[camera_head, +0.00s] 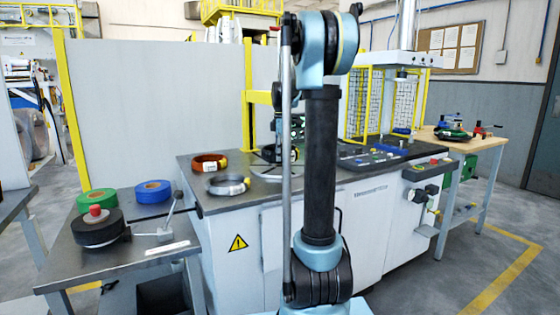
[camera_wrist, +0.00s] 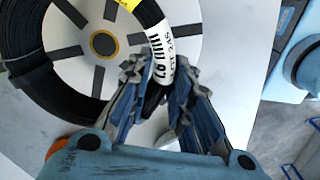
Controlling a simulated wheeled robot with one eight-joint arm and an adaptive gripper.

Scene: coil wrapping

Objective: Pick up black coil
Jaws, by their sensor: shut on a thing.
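The black coil (camera_wrist: 30,85) lies around the white disc (camera_wrist: 85,25) with dark radial slots in the wrist view. Its right side carries a white printed label and a yellow one. My gripper (camera_wrist: 157,72) has its two fingers closed on the labelled part of the coil. The coil still appears to rest at the disc, and I cannot tell whether it is lifted. In the head view my arm hides most of the gripper, and only part of the black coil (camera_head: 268,154) shows on the workbench.
The workbench (camera_head: 340,184) also holds an orange-brown coil (camera_head: 209,162) and a silver-grey coil (camera_head: 228,184). A side table (camera_head: 110,262) at left holds green (camera_head: 97,196) and blue (camera_head: 153,191) tape rolls and a dark roll (camera_head: 97,229). A yellow-framed machine stands behind.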

